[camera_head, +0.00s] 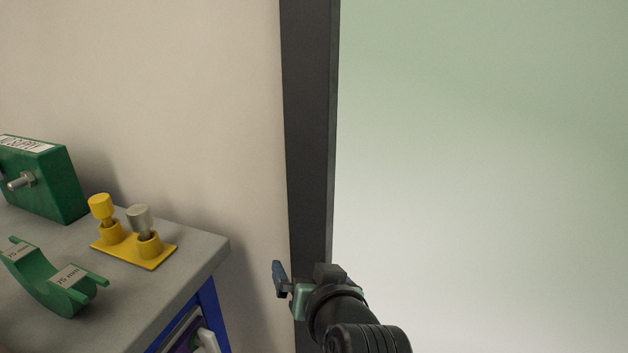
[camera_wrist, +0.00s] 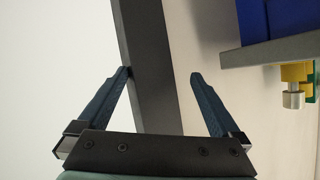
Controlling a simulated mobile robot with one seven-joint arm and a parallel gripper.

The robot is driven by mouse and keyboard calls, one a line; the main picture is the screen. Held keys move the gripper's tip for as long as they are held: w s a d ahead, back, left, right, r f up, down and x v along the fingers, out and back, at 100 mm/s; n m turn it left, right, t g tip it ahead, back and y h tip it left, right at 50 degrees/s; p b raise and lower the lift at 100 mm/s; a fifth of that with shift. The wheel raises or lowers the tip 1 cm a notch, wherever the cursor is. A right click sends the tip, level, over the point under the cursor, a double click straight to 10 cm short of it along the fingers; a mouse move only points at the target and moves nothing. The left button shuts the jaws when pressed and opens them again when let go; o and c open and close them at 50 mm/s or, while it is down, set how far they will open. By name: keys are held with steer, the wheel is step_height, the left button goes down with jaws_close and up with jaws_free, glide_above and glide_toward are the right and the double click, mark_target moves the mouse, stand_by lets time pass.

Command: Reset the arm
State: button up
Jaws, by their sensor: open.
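My gripper (camera_wrist: 161,74) is open in the wrist view, with its two dark blue fingers spread and nothing between them. In the head view my gripper (camera_head: 282,280) is at the lower middle, to the right of the cart's corner and in front of the dark post. One blue finger shows there; the other is hidden or hard to make out. My black arm runs from it to the bottom edge.
The cart (camera_head: 205,250) stands at left. On its grey top are a yellow plate with two knobs (camera_head: 133,250), a green block (camera_head: 45,185) and a green curved clamp piece (camera_head: 55,285). A dark post (camera_head: 308,130) rises behind my gripper. The right side looks clear.

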steer(key=s+r+t+h, duration=0.1)
steer(key=s+r+t, duration=0.4)
steer(key=r, duration=0.8)
steer(key=s+d+r+t+h, duration=0.1)
steer(key=s+r+t, duration=0.45)
steer(key=r, duration=0.65)
steer(key=s+r+t+h, duration=0.2)
steer(key=s+r+t, duration=0.25)
steer(key=r, duration=0.85)
step_height(320, 180, up, 29)
steer(key=s+p, duration=0.1)
steer(key=p, duration=2.7)
steer(key=shift+s, duration=0.25)
steer(key=shift+c, duration=0.2)
